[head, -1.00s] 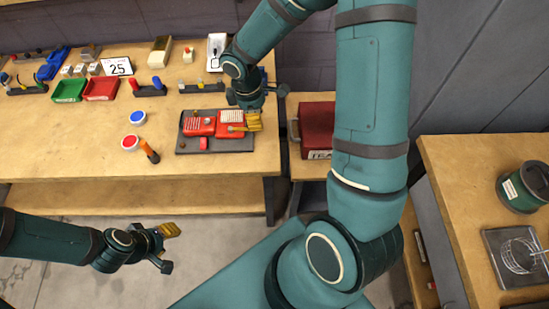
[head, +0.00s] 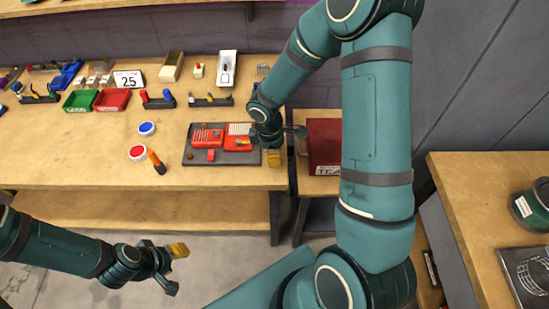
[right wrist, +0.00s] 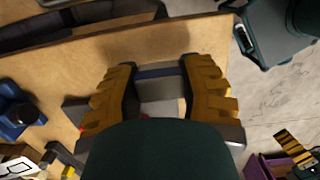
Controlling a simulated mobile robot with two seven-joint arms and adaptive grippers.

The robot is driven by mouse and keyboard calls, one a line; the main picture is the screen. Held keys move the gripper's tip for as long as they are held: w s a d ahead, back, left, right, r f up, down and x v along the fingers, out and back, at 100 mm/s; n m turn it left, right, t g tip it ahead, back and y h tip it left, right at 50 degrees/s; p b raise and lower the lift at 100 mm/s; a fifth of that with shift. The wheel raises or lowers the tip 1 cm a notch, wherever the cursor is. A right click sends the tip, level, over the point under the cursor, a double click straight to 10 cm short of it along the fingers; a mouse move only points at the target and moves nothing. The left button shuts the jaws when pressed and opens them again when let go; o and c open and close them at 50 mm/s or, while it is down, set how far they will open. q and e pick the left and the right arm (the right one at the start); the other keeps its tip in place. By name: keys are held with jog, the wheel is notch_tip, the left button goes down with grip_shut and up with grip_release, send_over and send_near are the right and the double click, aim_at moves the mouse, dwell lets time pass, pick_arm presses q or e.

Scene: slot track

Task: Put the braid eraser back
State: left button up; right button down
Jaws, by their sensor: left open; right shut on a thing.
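My right gripper (head: 273,158) is at the right front corner of the dark tray (head: 189,160), over the right end of the workbench. In the right wrist view its yellow fingers (right wrist: 160,88) are shut on a small pale block with a dark blue band, which looks like the braid eraser (right wrist: 160,90). The fingers hide its sides. In the head view the held piece cannot be made out. The tray holds red pieces and a pale ribbed piece. My left gripper (head: 177,265) is open and empty, low in front of the bench over the floor.
A dark red box (head: 324,140) stands right of the bench. Blue (head: 147,128) and red (head: 138,153) round lids and an orange-handled tool (head: 157,161) lie left of the tray. Green and red bins (head: 112,99) stand further back. The bench's front left is clear.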

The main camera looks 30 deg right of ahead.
notch_tip(320, 180, down, 2)
jog(key=shift+f, duration=0.2)
jog(key=shift+f+b, duration=0.1)
jog(key=shift+b, duration=0.25)
jog(key=c, duration=0.6)
grip_release()
